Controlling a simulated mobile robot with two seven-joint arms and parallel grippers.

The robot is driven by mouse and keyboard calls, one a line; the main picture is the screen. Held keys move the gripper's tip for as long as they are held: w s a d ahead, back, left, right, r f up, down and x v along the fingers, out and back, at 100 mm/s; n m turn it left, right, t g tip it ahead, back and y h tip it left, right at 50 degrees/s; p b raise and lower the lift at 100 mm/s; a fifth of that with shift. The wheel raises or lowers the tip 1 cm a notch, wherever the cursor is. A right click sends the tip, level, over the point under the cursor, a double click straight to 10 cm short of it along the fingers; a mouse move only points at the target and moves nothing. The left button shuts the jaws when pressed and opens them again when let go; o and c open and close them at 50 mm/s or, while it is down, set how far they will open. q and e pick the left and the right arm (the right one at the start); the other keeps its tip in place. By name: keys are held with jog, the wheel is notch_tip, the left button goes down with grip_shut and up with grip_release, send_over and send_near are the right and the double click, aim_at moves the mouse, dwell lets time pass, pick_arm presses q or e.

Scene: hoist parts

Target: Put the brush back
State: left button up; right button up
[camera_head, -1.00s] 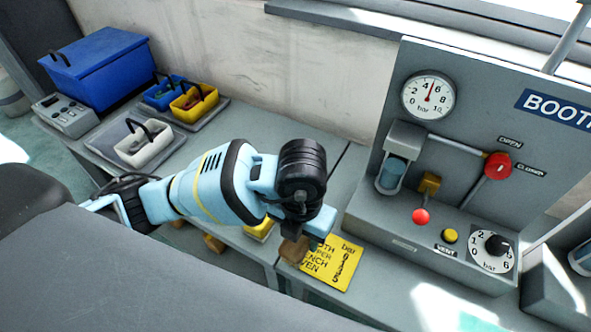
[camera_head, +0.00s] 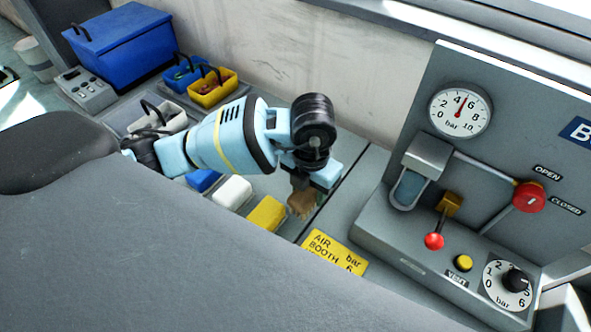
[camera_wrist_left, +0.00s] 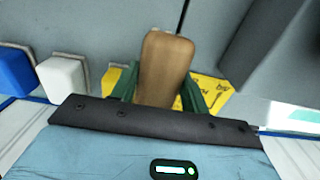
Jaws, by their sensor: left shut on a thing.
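My left gripper (camera_head: 316,183) is over the bench in the head view, right of the yellow block. It is shut on a brown wooden piece, which looks like the brush (camera_head: 301,203). In the left wrist view the brush (camera_wrist_left: 166,66) stands between the two green fingers of the left gripper (camera_wrist_left: 165,85), its wooden end towards the camera. Its lower end is hidden, so I cannot tell whether it touches the bench. My right gripper is not in view.
Blue, white (camera_head: 232,192) and yellow (camera_head: 267,213) blocks lie in a row on the bench. A yellow sign (camera_head: 333,253) lies near the front. Baskets (camera_head: 213,87) stand at the back left. The gauge panel (camera_head: 440,215) blocks the right.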

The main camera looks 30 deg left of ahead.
pick_arm(q)
jog(key=w+a, duration=0.5)
jog(key=shift+w+a+f, duration=0.1)
jog(key=shift+a+f, duration=0.15)
jog(key=shift+f, duration=0.05)
jog(key=shift+w+a, duration=0.3)
jog(key=shift+a, duration=0.05)
jog(key=shift+w+a+f, duration=0.1)
jog(key=shift+f, duration=1.7)
jog(key=shift+f, duration=0.2)
jog(key=o, duration=1)
jog(key=shift+c, duration=0.2)
jog(key=shift+r, duration=0.1)
notch_tip(320, 180, up, 12)
jog(key=shift+p, duration=0.35)
